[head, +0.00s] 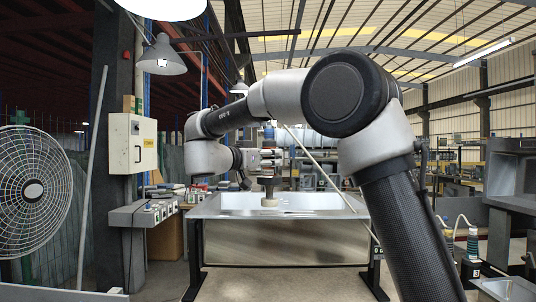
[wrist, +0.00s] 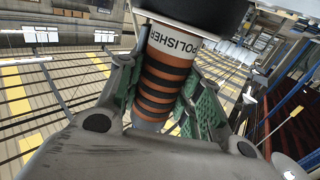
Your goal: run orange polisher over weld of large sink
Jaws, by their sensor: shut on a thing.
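My gripper (head: 267,160) is over the large sink (head: 236,214) in the head view, at the end of my outstretched arm. It is shut on the polisher (head: 269,190), which points down with its pale round pad at or just above the sink's top; contact cannot be told. In the wrist view, the polisher (wrist: 164,84) has orange-brown and black bands and a white collar reading "POLISHER". The green-padded fingers of my gripper (wrist: 165,95) press on both its sides. The sink is bright metal on a dark-legged stand. The weld cannot be made out.
A white fan (head: 34,190) stands at the far left. A grey control box (head: 148,213) with switches is left of the sink, below a cream cabinet (head: 133,143). A tool with a cable (head: 472,243) stands at the right near dark shelving (head: 512,185). A lamp (head: 162,57) hangs above.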

